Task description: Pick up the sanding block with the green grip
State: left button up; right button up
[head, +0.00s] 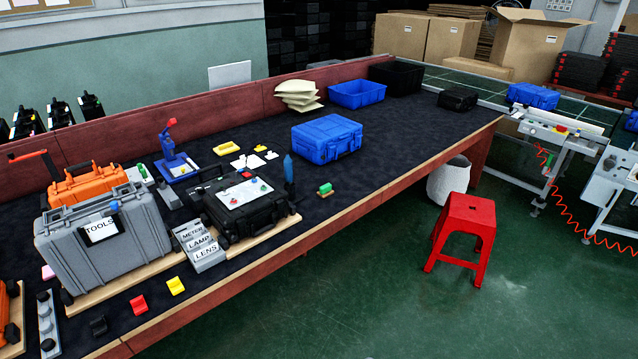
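A small block with a green grip (325,188) on a brownish base sits on the dark bench top (390,140), near its front edge. It looks like the sanding block and stands apart from its neighbours, just right of a blue upright bottle-like item (289,172). Another small green item (143,170) shows further left, by a grey strip; it is too small to tell what it is. Neither of my grippers shows in the head view.
A black case (245,215) with a white panel lies left of the block. A grey TOOLS case (105,245) stands further left. A blue case (327,138) sits behind the block. The bench is clear to its right. A red stool (467,222) stands on the floor.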

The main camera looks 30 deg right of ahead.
aim_at(326, 190)
jog(key=i+l+u, duration=0.1)
jog(key=l, duration=0.3)
jog(key=i+l+u, duration=0.1)
jog(key=i+l, duration=0.2)
jog(key=i+l+u, duration=0.1)
jog(key=l, duration=0.4)
jog(key=i+l+u, duration=0.1)
jog(key=i+l, duration=0.15)
jog(key=l, duration=0.2)
jog(key=i+l+u, duration=0.1)
jog(key=l, duration=0.35)
jog(key=i+l+u, duration=0.1)
jog(key=l, duration=0.35)
jog(key=i+l+u, duration=0.1)
jog(key=i+l, duration=0.15)
jog(key=l, duration=0.2)
jog(key=i+l+u, duration=0.1)
jog(key=l, duration=0.35)
